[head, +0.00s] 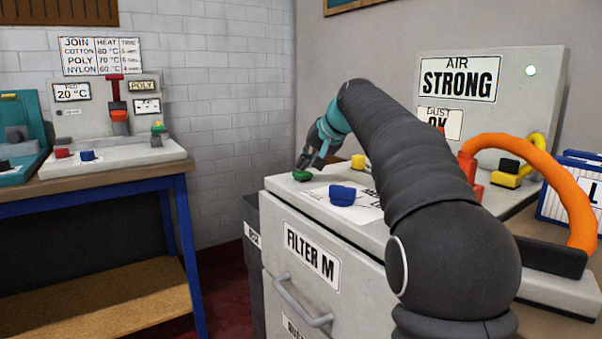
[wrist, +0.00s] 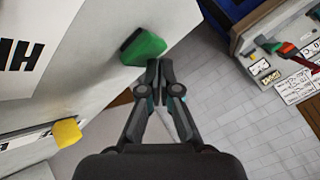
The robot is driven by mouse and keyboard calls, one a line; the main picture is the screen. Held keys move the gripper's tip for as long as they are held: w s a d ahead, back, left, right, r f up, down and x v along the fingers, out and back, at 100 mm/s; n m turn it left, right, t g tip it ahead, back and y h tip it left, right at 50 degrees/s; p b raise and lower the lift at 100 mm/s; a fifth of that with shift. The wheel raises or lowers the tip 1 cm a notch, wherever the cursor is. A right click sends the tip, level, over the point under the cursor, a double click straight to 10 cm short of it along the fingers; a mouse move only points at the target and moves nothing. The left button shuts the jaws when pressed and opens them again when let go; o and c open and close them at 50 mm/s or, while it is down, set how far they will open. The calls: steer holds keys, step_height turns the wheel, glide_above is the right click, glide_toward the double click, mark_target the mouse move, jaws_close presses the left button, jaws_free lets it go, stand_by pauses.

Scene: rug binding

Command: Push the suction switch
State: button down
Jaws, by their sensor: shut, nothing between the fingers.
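My gripper (head: 305,163) is shut and empty, just above a green control (head: 302,175) at the far left corner of the filter cabinet's top. In the wrist view the closed fingertips (wrist: 160,66) are just beside the green control (wrist: 145,47); I cannot tell whether they touch. A blue knob (head: 342,195) is nearer on the same top. A yellow knob (head: 358,161) stands behind and also shows in the wrist view (wrist: 67,131). No readable label names the suction switch.
The cabinet (head: 283,215) has a "FILTER M" label and a handle (head: 302,302). An orange hose (head: 565,180) arches at right. My arm hides part of the top and the "DUST OK" sign (head: 438,123). A blue-legged bench (head: 187,250) with a control box stands left.

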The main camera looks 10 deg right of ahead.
mark_target(305, 172)
steer(key=shift+f, duration=0.4)
stand_by(0.3)
steer(key=shift+r+p, duration=0.8)
steer(key=shift+r, duration=0.2)
step_height(305, 172, up, 3)
steer(key=p, duration=0.2)
steer(key=shift+f+p, duration=0.15)
steer(key=shift+p, duration=0.2)
step_height(305, 172, up, 3)
steer(key=shift+r+p, duration=0.15)
steer(key=shift+p, duration=0.2)
